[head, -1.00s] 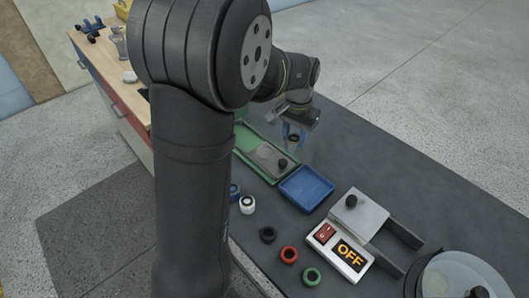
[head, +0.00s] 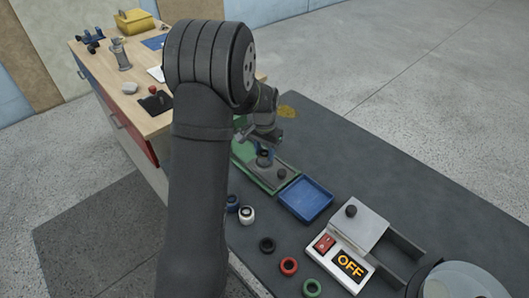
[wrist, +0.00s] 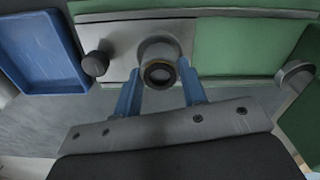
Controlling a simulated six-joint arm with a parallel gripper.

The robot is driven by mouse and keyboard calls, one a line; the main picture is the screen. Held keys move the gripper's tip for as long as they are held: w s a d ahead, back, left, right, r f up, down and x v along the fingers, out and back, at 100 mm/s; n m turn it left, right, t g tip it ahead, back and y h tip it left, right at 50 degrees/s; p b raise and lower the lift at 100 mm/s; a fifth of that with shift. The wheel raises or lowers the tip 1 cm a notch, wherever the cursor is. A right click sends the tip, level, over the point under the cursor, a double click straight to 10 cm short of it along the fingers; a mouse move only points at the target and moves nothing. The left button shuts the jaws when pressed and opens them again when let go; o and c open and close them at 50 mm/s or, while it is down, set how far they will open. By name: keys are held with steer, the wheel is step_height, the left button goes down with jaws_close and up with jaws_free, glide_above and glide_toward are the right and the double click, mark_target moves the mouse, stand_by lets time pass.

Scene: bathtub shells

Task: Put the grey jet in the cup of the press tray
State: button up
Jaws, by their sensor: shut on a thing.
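My gripper (head: 264,152) is over the green press tray (head: 246,177) in the head view. In the wrist view, the blue fingers of my gripper (wrist: 160,78) are shut on the grey jet (wrist: 160,75), a short dark tube with a brass-coloured ring. A round grey cup (wrist: 152,45) on the tray's metal plate (wrist: 119,38) is right behind the jet. The jet overlaps the cup in this view; I cannot tell whether it is inside or above it. The plate's black knob (wrist: 95,64) is left of the cup.
A blue tray (head: 305,212) lies beside the press tray. Blue, white, black, red (head: 289,266) and green rings lie along the near table edge. A box reading OFF (head: 350,266) stands to the right.

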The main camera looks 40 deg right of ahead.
mark_target(265, 154)
steer(key=shift+f, duration=0.35)
steer(key=shift+f, duration=0.2)
steer(key=o, duration=1)
steer(key=shift+c, duration=0.2)
steer(key=shift+r, duration=0.1)
step_height(265, 154, up, 12)
steer(key=shift+f, duration=4.15)
